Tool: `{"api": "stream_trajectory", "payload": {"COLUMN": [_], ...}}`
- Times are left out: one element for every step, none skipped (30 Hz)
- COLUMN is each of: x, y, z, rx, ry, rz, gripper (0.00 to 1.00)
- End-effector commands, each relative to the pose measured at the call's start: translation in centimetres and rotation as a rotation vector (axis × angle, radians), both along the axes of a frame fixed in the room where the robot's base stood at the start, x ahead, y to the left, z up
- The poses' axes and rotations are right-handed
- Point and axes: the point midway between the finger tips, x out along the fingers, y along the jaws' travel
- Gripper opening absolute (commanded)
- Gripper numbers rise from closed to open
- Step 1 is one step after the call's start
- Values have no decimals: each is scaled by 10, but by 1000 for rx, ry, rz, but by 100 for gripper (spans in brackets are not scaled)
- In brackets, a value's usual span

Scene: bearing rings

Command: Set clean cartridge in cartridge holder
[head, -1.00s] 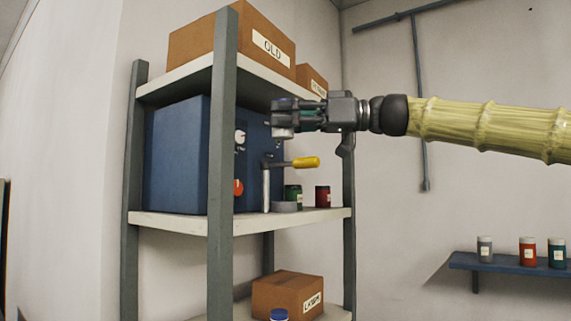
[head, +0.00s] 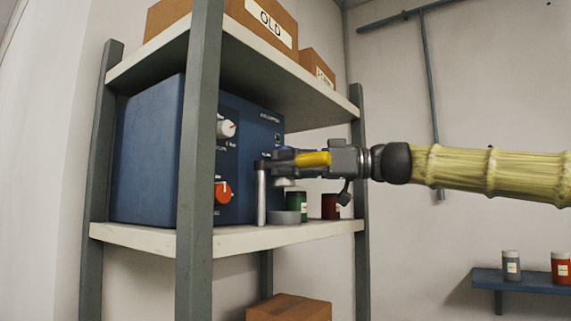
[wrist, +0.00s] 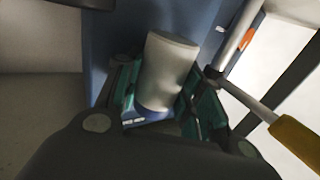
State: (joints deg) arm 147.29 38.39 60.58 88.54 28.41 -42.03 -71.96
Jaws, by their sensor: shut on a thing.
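My gripper (head: 284,162) is shut on a pale grey cylinder with a blue band, which I take for the clean cartridge (wrist: 168,68). In the wrist view it sits between the teal finger pads. In the head view its pale lower end (head: 284,183) shows below the fingers, the rest hidden by them. A low round grey cup, probably the cartridge holder (head: 286,217), stands on the shelf below the gripper. The cartridge is above the cup, with a small gap visible between them.
A lever post (head: 262,195) with a yellow handle (head: 313,159) stands in front of my gripper. A blue machine (head: 150,150) with knobs is to the left. A green jar (head: 302,206) and a dark red jar (head: 331,206) stand close to the cup. A grey shelf upright (head: 200,160) is nearer.

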Motion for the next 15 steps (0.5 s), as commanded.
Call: {"api": "stream_trajectory", "payload": {"x": [-1, -1, -1, -1, -1, -1, -1, -1, -1, -1, 0, 0, 0, -1, -1], "y": [0, 0, 0, 0, 0, 1, 1, 1, 1, 1, 1, 1, 1, 1, 1], "z": [-3, -5, -8, -11, -13, -17, -19, -22, -26, -28, -31, -34, -37, -39, -42], "rx": [0, 0, 0, 0, 0, 0, 0, 0, 0, 0, 1, 1, 1, 1, 1], "ry": [-1, -1, -1, -1, -1, 0, 0, 0, 1, 1, 1, 0, 0, 0, 0], "rz": [0, 0, 1, 1, 1, 2, 2, 2, 2, 2, 1, 1, 1, 1, 1], "gripper": [11, 11, 11, 11, 11, 11, 11, 11, 11, 11, 11, 11, 11, 11, 11]}}
